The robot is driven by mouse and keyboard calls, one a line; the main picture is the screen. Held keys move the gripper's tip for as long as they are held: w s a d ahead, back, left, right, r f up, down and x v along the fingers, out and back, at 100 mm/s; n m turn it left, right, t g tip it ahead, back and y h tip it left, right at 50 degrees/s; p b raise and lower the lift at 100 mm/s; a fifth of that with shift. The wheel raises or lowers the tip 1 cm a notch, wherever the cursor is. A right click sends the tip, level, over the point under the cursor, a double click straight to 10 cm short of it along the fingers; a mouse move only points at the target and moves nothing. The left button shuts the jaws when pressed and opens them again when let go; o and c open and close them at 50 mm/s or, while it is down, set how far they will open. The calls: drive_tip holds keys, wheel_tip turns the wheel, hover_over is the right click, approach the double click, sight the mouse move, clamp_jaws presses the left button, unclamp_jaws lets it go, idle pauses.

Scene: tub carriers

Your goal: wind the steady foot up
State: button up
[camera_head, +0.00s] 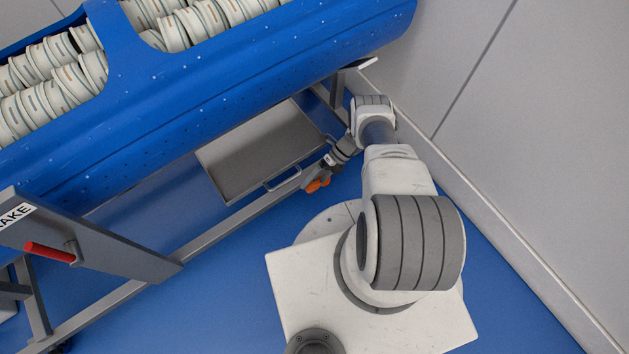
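The blue tub carrier (220,90) fills the upper left, on a grey frame (215,240). My arm reaches down beside its right end. My gripper (318,184) is low by the frame's right end, near the tray's handle, with orange parts at its tip. The tips are small and partly overlapped, so I cannot tell whether they are apart or closed on anything. I cannot make out the steady foot or its winding handle for certain; my arm and the frame hide part of that corner.
Rows of pale ringed cups (60,80) lie in the tub. A grey tray (255,150) with a handle sits below it. A red lever (50,252) is at a plate (95,250) lettered "AKE". A pale wall (540,130) stands close right. Blue floor (190,305) is clear at front.

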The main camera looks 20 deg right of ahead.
drive_tip(key=shift+d+r, duration=0.1)
drive_tip(key=p+v, duration=0.1)
drive_tip(key=v, duration=1.6)
drive_tip(key=shift+r, duration=0.1)
